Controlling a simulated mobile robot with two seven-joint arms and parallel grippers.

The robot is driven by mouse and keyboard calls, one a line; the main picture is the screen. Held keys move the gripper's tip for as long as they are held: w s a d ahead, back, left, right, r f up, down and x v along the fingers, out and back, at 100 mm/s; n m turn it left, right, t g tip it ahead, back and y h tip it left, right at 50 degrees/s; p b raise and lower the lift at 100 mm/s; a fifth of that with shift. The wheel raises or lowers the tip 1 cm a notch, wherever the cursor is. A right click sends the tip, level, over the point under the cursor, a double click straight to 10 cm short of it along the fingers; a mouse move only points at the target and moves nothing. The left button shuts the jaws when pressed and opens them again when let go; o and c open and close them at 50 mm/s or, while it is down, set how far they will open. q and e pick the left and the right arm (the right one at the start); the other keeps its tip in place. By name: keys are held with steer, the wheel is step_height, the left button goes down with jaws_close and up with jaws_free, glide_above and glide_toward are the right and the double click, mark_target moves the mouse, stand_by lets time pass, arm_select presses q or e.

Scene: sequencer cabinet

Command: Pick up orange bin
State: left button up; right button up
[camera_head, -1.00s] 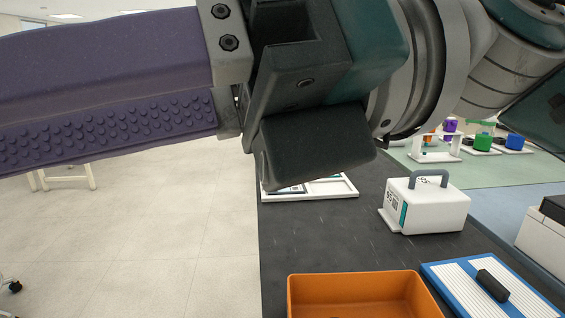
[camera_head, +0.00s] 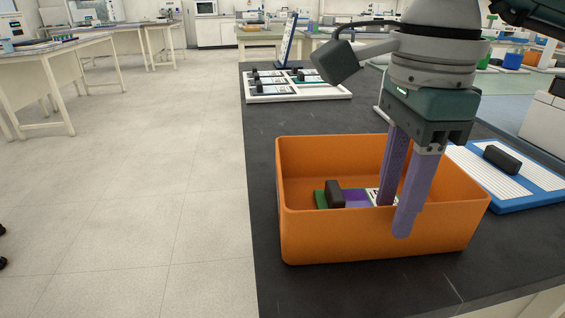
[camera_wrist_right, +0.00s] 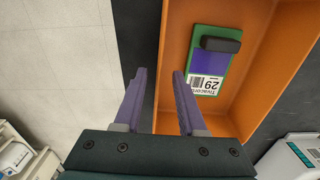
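The orange bin (camera_head: 330,238) stands on the dark bench top in the head view; it also shows in the right wrist view (camera_wrist_right: 258,112). A cartridge with a green edge, purple face and black handle (camera_head: 335,195) lies inside it, also in the right wrist view (camera_wrist_right: 218,62). My right gripper (camera_head: 393,220) points down at the bin's near wall. Its purple fingers are apart, one on the inner side and one on the outer side of that wall. The right wrist view shows the gap between them (camera_wrist_right: 159,72) over the wall. Contact cannot be told. My left gripper is not in view.
A blue and white tray with a black handle (camera_head: 532,172) lies right of the bin. A white rack with several cartridges (camera_head: 300,97) stands at the back. The bench (camera_head: 262,190) is bare left of the bin; beyond its left edge is floor.

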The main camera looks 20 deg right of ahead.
step_height(320, 180, down, 4)
steer(key=shift+s+d+f, duration=0.1)
steer(key=shift+s, duration=0.05)
jaws_close()
stand_by(0.3)
stand_by(1.1)
